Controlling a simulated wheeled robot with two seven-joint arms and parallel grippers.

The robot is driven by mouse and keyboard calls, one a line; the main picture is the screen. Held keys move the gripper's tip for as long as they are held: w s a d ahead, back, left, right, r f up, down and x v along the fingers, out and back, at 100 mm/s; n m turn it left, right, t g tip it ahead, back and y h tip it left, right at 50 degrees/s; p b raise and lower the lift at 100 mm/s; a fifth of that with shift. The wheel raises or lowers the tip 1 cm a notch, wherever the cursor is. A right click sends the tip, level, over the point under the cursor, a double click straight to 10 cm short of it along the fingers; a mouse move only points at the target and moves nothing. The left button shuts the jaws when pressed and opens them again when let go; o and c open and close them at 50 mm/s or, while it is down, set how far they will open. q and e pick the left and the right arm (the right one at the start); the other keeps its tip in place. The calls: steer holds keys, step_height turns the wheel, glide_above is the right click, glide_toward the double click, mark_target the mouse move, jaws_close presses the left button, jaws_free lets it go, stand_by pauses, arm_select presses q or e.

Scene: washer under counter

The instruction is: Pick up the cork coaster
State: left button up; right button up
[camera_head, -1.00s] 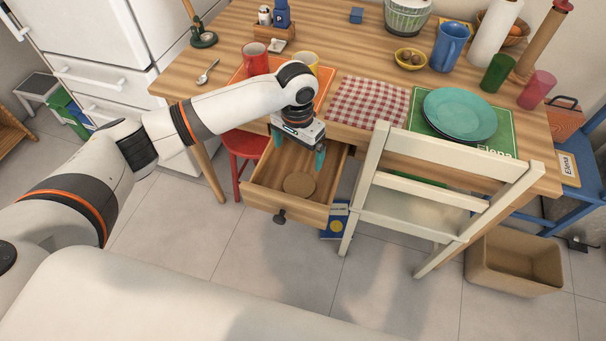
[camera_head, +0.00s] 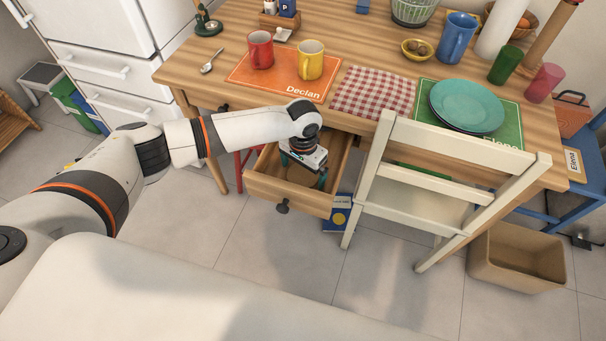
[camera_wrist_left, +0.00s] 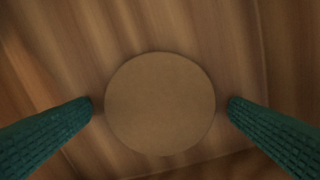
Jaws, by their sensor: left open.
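The cork coaster (camera_wrist_left: 160,104) is a plain round tan disc lying flat on the wooden drawer bottom, seen in the left wrist view. My left gripper (camera_wrist_left: 160,106) is open, with one green ridged finger on each side of the coaster and a small gap showing at each side. I cannot tell the exact height of the fingertips over the drawer bottom. My right gripper is not in view.
The drawer's walls stand close around the gripper. The wooden table (camera_head: 228,72) overhangs behind it, with an orange placemat (camera_head: 277,80) and mugs. A cream chair (camera_head: 420,195) stands just right of the drawer. The floor in front is clear.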

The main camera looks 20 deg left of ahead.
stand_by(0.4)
arm_select(q)
steer(key=c, duration=1)
